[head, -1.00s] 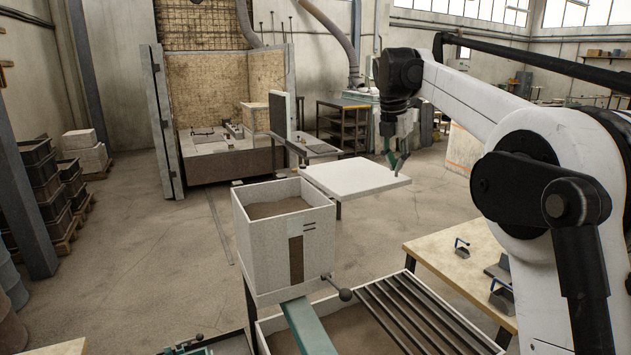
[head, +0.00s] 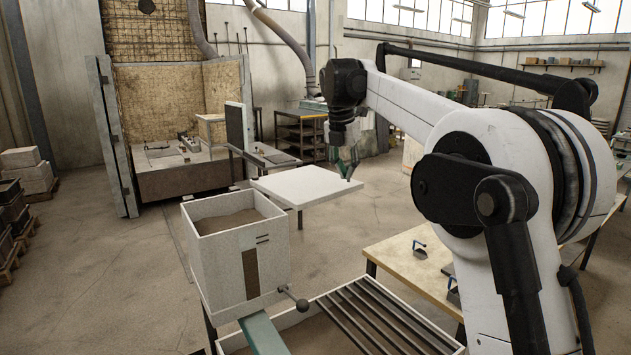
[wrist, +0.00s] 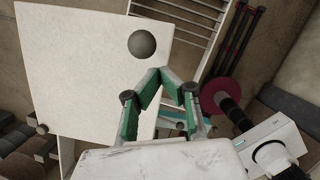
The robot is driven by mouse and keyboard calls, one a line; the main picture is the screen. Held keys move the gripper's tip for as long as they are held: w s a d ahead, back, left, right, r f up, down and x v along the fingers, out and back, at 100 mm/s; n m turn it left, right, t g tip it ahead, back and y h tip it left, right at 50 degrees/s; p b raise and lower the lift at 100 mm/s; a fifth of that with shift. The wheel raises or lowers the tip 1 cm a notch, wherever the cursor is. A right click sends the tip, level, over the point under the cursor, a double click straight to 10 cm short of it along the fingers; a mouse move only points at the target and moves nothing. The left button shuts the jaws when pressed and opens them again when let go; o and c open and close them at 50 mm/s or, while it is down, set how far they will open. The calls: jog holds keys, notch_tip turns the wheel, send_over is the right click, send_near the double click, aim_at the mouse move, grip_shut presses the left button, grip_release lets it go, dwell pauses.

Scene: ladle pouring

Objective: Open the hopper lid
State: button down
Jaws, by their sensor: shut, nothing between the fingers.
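The hopper (head: 222,265) is a pale box with its top open and brown sand (head: 232,221) inside. Its lid (head: 306,187) is a flat white plate, lying level to the right of the hopper and clear of its opening. The lid fills the upper left of the wrist view (wrist: 80,70), where a dark round knob (wrist: 142,44) shows on its face. My gripper (head: 347,173) is at the lid's right end. In the wrist view my gripper's green fingers (wrist: 165,74) converge just below the knob with nothing held. I cannot tell whether they touch the lid.
A ball-ended lever (head: 295,300) sticks out at the hopper's lower right, above a green chute (head: 263,334). A slatted frame (head: 370,318) lies to the right of it. A wooden table (head: 408,264) with small blue-handled tools stands further right. A booth (head: 165,130) stands behind.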

jog(key=s+a+r+b, duration=0.2)
jog(key=s+r, duration=0.3)
jog(key=r, duration=0.4)
jog(key=s+d+f+m+t+b, duration=0.1)
jog(key=s+d+f+m+b, duration=0.35)
jog(key=s+m, duration=0.4)
jog(key=s+d+f+m+t+b, duration=0.2)
jog(key=s+f+m, duration=0.8)
jog(key=s+f, duration=0.6)
jog(key=s+d+f+m+t+y+b, duration=0.1)
jog(key=s+d+f+m+b, duration=0.3)
jog(key=s+f+m, duration=0.7)
jog(key=s+f+b, duration=0.1)
jog(key=s+f, duration=0.5)
jog(key=f, duration=0.2)
jog(key=shift+d+f+t+y, duration=0.2)
jog(key=shift+t+y, duration=0.1)
jog(key=shift+t, duration=0.1)
